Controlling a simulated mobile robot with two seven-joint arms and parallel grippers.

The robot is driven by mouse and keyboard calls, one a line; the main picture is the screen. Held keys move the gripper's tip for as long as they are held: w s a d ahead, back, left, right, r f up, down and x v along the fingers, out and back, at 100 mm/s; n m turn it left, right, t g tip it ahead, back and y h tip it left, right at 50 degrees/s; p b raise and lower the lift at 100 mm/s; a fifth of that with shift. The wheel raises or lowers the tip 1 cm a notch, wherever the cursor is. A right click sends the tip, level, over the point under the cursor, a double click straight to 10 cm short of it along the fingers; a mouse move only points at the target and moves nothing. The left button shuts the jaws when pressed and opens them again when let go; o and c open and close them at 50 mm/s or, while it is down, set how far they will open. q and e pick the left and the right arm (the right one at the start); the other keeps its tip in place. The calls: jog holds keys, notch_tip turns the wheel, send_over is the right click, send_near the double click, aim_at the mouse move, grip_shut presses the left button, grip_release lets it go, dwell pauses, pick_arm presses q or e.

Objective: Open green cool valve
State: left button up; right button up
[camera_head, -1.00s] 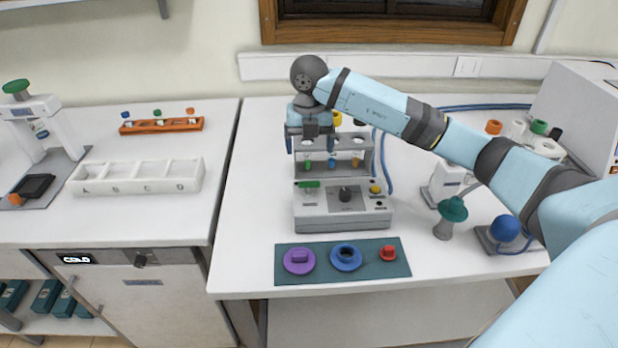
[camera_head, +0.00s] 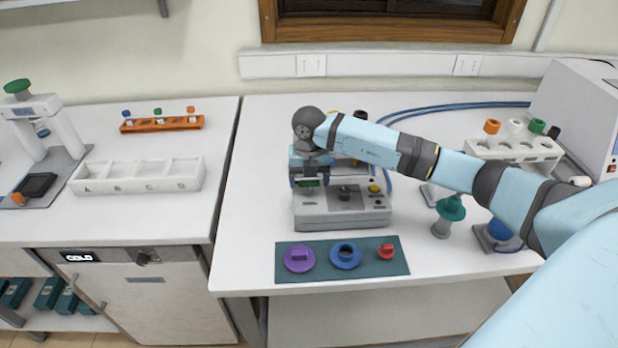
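The grey-white instrument box (camera_head: 342,215) stands on the right table. A small green valve handle (camera_head: 309,183) sits at the left of its top panel. My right gripper (camera_head: 309,182) points down over that handle, with its fingers apart on either side of it. I cannot see whether the fingers touch the handle. The black knob (camera_head: 345,192) and yellow button (camera_head: 374,188) are to the right on the same panel. My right arm hides most of the tube rack behind the box. My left gripper is not in view.
A dark green mat (camera_head: 376,268) with purple, blue and red pieces lies in front of the box. A teal-topped stand (camera_head: 451,208) is to the right, under my arm. A white tube rack (camera_head: 514,151) stands at the far right. The table left of the box is clear.

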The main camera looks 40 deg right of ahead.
jog(key=c, duration=0.7)
jog(key=shift+o, duration=0.2)
